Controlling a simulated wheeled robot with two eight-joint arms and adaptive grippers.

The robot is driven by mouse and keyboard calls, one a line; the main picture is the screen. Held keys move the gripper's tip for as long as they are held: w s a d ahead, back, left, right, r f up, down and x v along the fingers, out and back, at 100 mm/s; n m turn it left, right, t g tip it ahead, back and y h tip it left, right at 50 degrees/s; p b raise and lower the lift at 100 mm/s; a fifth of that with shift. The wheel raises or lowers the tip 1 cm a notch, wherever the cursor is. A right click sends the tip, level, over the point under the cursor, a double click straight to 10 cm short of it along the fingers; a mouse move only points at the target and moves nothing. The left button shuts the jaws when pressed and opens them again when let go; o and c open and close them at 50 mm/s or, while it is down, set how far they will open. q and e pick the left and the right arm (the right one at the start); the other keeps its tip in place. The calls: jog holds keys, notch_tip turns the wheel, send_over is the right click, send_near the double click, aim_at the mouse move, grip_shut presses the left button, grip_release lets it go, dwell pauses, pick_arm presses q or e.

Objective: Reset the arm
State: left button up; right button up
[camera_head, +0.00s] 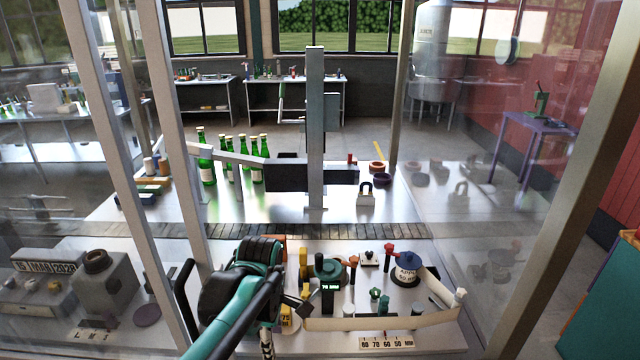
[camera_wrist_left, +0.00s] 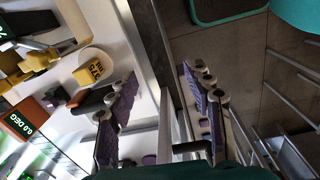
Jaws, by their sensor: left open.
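My left arm (camera_head: 240,290), teal and black, reaches over the front left part of the work table (camera_head: 425,340) in the head view. Its gripper fingers are not clearly visible there. In the left wrist view my left gripper (camera_wrist_left: 162,112) is open, with its purple-padded fingers wide apart and nothing held between them. One finger is over the white table side and the other over the dark floor, with the metal table edge between them. A yellow labelled cylinder (camera_wrist_left: 97,68) lies near the left finger, beyond the fingertips. My right arm is not in view.
An orange angle display (camera_wrist_left: 30,122) sits on the table. Small tools and a dark labelled spool (camera_head: 406,271) crowd the table right of my arm. Metal posts (camera_head: 185,180) and clear panels surround it. Several green bottles (camera_head: 206,160) stand beyond the slatted conveyor (camera_head: 370,231).

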pick_arm(q)
jog(key=s+a+f+m+t+b, duration=0.6)
jog(key=s+a+f+m+b, duration=0.1)
jog(key=m, duration=1)
jog(key=s+f+b, duration=0.1)
jog(key=s+f, duration=0.1)
jog(key=s, duration=0.1)
jog(key=shift+s+a+f+t, duration=0.25)
jog(key=shift+a+t, duration=0.1)
jog(key=shift+t, duration=0.05)
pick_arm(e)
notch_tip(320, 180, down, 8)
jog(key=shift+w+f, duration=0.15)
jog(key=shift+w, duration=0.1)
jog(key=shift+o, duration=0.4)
